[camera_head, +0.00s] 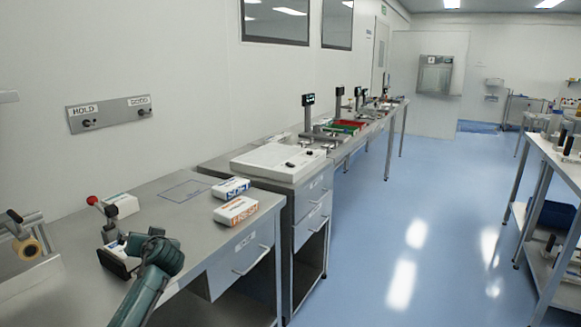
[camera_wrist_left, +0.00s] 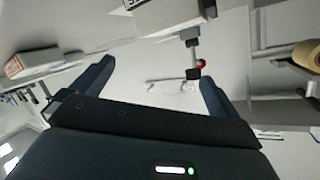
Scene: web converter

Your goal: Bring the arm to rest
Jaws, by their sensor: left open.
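My left arm (camera_head: 150,275), teal with dark joints, reaches in from the bottom left of the head view, over the front of the near steel bench (camera_head: 185,217). Its fingers cannot be made out there. In the left wrist view, the left gripper (camera_wrist_left: 155,85) has its two dark fingers wide apart with nothing between them. That view is turned over, with the bench and its items along the top and sides. My right gripper is in neither view.
A red-knobbed lever device (camera_head: 107,218) stands close to my arm. A tape roll (camera_head: 28,248) is at the far left. Two white boxes, one blue-lettered (camera_head: 231,188) and one orange-lettered (camera_head: 236,211), lie on the bench. A wall panel (camera_head: 109,112) hangs above. The blue floor (camera_head: 400,230) is clear.

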